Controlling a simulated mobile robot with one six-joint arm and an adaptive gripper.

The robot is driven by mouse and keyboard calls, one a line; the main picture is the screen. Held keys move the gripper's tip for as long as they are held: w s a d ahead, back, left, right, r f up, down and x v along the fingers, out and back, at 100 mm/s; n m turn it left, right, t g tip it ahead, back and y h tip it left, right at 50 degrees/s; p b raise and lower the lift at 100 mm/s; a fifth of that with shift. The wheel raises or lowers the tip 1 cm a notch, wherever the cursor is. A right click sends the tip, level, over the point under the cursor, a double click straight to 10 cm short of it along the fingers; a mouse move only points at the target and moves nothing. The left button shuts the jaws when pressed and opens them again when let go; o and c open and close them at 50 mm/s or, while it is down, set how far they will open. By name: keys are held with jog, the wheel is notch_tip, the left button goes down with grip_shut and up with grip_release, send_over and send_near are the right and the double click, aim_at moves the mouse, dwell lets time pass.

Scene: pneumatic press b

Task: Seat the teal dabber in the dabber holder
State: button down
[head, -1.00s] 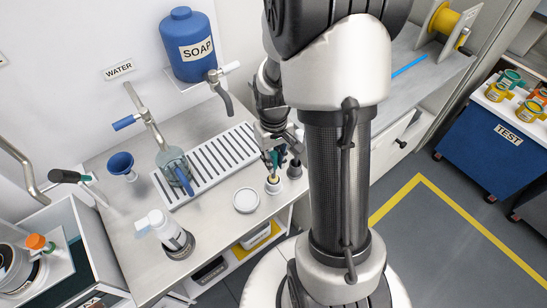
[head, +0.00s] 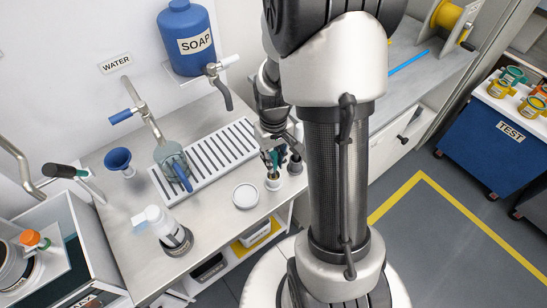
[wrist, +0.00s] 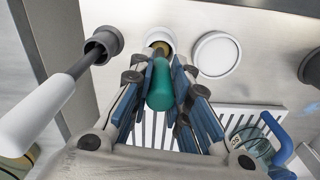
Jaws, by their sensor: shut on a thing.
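My gripper (wrist: 162,100) is shut on the teal dabber (wrist: 161,86), with its blue-padded fingers on either side of the handle. The dabber also shows in the head view (head: 275,158), roughly upright. Its tan lower end (wrist: 160,47) is at the mouth of a white cup-like holder (wrist: 157,36), which stands on the counter in the head view (head: 272,184). The tip is hidden, so how deep it sits cannot be told. My arm covers part of the gripper in the head view.
A grey holder (wrist: 104,40) with a white-handled tool (wrist: 35,108) stands close beside the white one. A white round lid (wrist: 215,55) lies on the other side. A slotted drain grate (head: 212,157) and a glass jug (head: 171,158) are behind. The counter's front edge is near.

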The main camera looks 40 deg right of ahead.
jog(key=shift+f+b, duration=0.3)
jog(key=shift+f, duration=0.2)
jog(key=c, duration=1.4)
grip_release()
jog(key=shift+c, duration=0.2)
jog(key=shift+r, duration=0.15)
notch_tip(320, 180, up, 12)
jog(key=shift+f, duration=0.1)
